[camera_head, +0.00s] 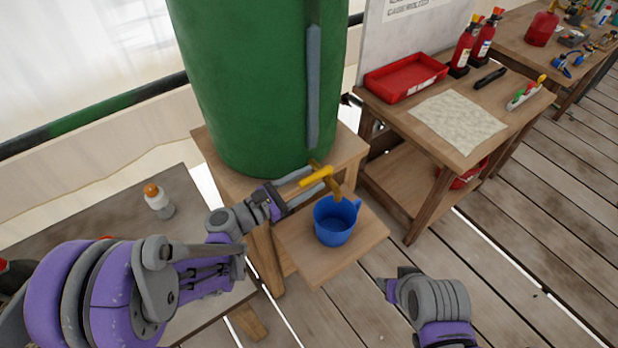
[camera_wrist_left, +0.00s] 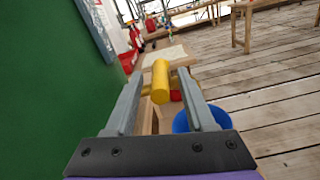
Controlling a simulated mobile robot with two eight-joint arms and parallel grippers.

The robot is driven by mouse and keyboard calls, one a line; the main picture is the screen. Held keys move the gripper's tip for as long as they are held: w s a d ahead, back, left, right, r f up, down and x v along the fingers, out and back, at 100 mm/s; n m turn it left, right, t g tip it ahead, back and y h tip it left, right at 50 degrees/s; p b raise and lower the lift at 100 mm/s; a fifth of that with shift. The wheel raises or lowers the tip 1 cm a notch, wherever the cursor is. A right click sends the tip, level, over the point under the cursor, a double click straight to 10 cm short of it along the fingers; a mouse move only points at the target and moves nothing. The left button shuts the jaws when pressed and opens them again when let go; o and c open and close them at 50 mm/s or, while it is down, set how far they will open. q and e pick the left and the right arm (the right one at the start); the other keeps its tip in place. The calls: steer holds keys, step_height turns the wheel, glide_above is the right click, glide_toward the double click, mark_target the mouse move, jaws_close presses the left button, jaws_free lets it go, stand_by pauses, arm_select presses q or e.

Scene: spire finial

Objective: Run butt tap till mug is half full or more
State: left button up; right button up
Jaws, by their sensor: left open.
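A green water butt (camera_head: 255,90) stands on a wooden stand. Its tap has a yellow handle (camera_head: 316,177) and a brass-coloured body at the butt's lower front. A blue mug (camera_head: 335,222) stands upright on a small wooden shelf (camera_head: 300,262) below the tap. My left gripper (camera_head: 306,180) is open, with its fingers on either side of the yellow handle. The left wrist view shows the handle (camera_wrist_left: 161,82) between the fingers, apart from at least the right one. The mug (camera_wrist_left: 196,118) is partly hidden there. No water stream is visible. My right gripper (camera_head: 388,287) is low at right; its jaw state is unclear.
A bench at the right holds a red tray (camera_head: 405,77), a pale cloth (camera_head: 458,121) and fire extinguishers (camera_head: 464,46). A low table (camera_head: 95,225) at the left holds a white bottle with an orange cap (camera_head: 158,200). The plank floor (camera_head: 480,285) at right is clear.

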arm_select(q)
steer(key=shift+w+d, duration=0.2)
jaws_close()
stand_by(1.4)
